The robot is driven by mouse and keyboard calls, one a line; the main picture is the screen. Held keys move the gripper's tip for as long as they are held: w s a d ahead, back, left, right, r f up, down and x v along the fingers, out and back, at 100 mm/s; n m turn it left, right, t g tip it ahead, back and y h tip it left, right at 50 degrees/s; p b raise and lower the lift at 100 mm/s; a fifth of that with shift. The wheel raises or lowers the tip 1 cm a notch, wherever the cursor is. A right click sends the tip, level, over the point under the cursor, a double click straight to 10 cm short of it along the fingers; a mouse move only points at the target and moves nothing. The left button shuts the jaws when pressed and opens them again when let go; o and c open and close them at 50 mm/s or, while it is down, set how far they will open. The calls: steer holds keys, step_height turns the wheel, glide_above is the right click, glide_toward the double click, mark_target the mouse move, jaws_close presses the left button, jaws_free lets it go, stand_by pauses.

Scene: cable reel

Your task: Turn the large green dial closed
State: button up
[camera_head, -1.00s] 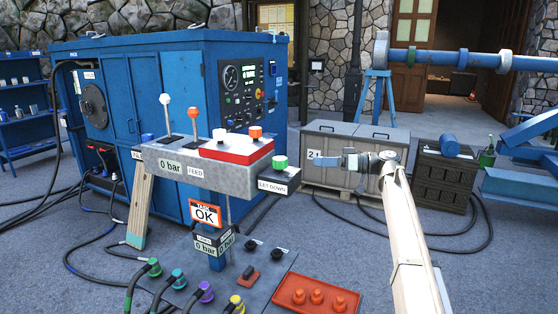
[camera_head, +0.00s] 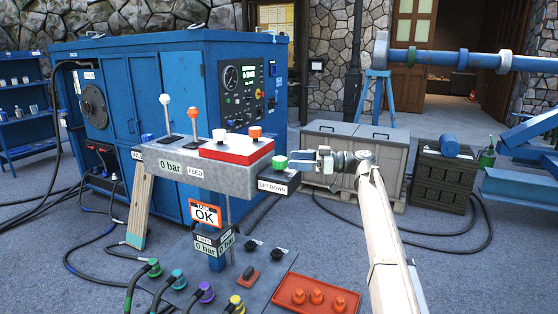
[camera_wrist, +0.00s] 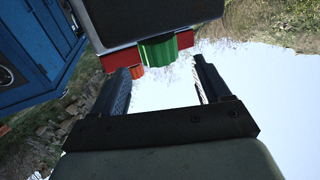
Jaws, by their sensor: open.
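In the wrist view the green dial (camera_wrist: 158,50) shows between and just beyond the two fingertips. My gripper (camera_wrist: 165,72) is open and empty there, with a finger on each side. I cannot tell whether a finger touches the dial.
A red block (camera_head: 236,149) with white and orange buttons sits left of the dial, and levers (camera_head: 194,122) stand beyond it. Below are a panel with coloured hose plugs (camera_head: 205,292) and a red tray (camera_head: 316,296). Grey crates (camera_head: 340,150) stand behind my gripper.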

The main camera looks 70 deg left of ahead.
mark_target(280, 158)
steer(key=shift+x, duration=3.15)
steer(key=c, duration=0.9)
steer(key=shift+c, duration=0.2)
steer(key=shift+h, duration=0.3)
steer(key=n+g+h, duration=0.1)
steer(key=n+h, duration=0.1)
steer(key=h, duration=0.1)
steer(key=shift+w+a+n+g+h, duration=0.1)
steer(key=shift+n+g+h, duration=0.2)
steer(key=shift+n, duration=0.1)
steer(key=shift+n+h, duration=1.5)
steer(key=shift+h, duration=0.8)
steer(key=shift+d, duration=0.25)
